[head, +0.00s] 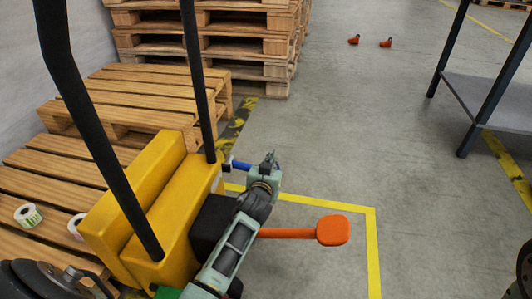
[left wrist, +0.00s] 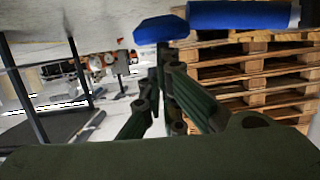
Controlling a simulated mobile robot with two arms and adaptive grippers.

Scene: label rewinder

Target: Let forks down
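A yellow lift truck (head: 150,195) with black upright bars stands at the left in the head view. A blue lever (head: 240,165) sticks out from its right side; blue parts also show at the top of the left wrist view (left wrist: 238,15). An orange pedal (head: 333,230) on an orange bar reaches out to the right, low over the floor. My left gripper (head: 268,160) is beside the blue lever's right end. Its fingers in the left wrist view (left wrist: 160,65) converge with nothing visible between them; contact with the lever is unclear. The forks are hidden. My right gripper is out of view.
Wooden pallets (head: 150,92) lie left of and behind the truck, with a tall stack (head: 205,45) at the back. Label rolls (head: 28,215) rest on a near pallet. A dark-legged table (head: 485,98) stands at the right.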

